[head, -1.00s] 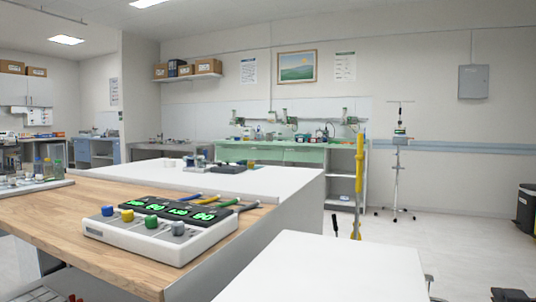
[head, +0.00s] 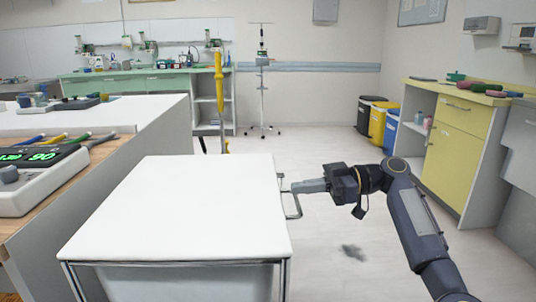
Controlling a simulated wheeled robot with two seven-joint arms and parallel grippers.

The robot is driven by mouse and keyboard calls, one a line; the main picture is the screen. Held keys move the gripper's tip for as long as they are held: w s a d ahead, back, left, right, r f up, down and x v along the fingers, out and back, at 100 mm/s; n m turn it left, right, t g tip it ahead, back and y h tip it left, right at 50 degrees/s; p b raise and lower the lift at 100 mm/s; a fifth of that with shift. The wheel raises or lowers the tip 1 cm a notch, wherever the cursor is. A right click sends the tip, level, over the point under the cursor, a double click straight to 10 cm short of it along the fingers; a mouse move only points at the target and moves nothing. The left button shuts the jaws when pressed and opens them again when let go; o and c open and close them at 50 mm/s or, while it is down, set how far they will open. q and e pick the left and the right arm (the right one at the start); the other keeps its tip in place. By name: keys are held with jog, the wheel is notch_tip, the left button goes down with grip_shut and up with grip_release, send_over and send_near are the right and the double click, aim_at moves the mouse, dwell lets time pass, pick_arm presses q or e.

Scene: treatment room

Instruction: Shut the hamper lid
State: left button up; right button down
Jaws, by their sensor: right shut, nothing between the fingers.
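The hamper is a box with a pale body (head: 190,284) in a chrome frame, low in the middle of the head view. Its white lid (head: 185,205) lies flat across the top, and I see no gap under its front edge. A metal loop handle (head: 293,207) sticks out at the hamper's right side. My right gripper (head: 297,187) is shut and empty, pointing left at the lid's right edge, beside or touching the handle; I cannot tell which. My left gripper is not in view.
A wooden counter (head: 20,247) with a control box (head: 35,190) stands close on the left. A yellow cabinet (head: 455,140) is at the right. Black (head: 366,115), yellow (head: 379,122) and blue (head: 391,131) bins stand behind. The floor between hamper and cabinet is clear.

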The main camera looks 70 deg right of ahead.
jog(key=f+p+v, duration=0.1)
jog(key=p+v, duration=0.3)
jog(key=v, duration=0.6)
jog(key=shift+w, duration=0.1)
